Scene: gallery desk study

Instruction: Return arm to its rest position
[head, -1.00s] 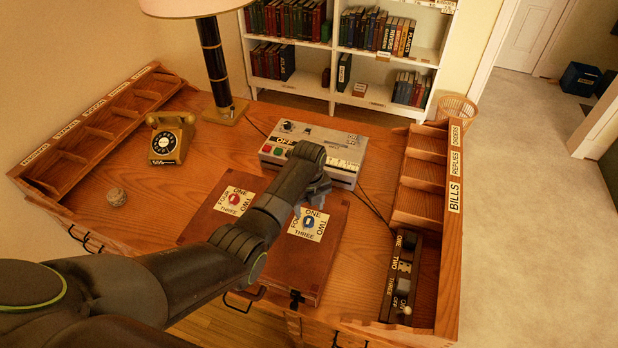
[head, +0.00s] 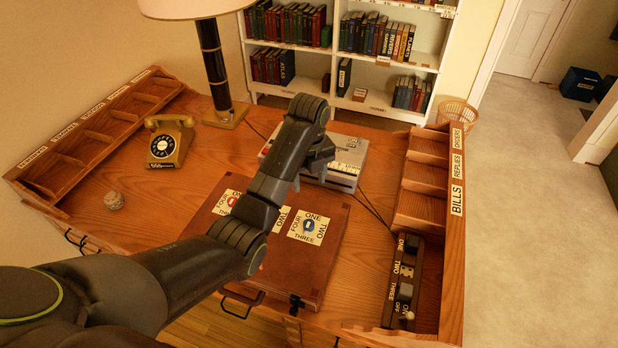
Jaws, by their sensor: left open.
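My left arm reaches in from the lower left across the desk. Its gripper (head: 322,160) is open and empty, above the front of the grey console (head: 346,172); its fingers are mostly hidden behind the wrist. The wooden box (head: 285,262) lies in front of the console, with a blue dial (head: 308,226) on the right of its lid and a red dial (head: 232,201) on the left. The gripper is apart from the blue dial. My forearm hides part of the lid and the left of the console. My right gripper is not in view.
A lamp (head: 213,65) and a telephone (head: 168,142) stand at the back left. Slotted organisers line the left (head: 75,150) and right (head: 425,178) edges. A switch panel (head: 402,278) sits at the right. The desktop (head: 365,240) is clear between box and right organiser.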

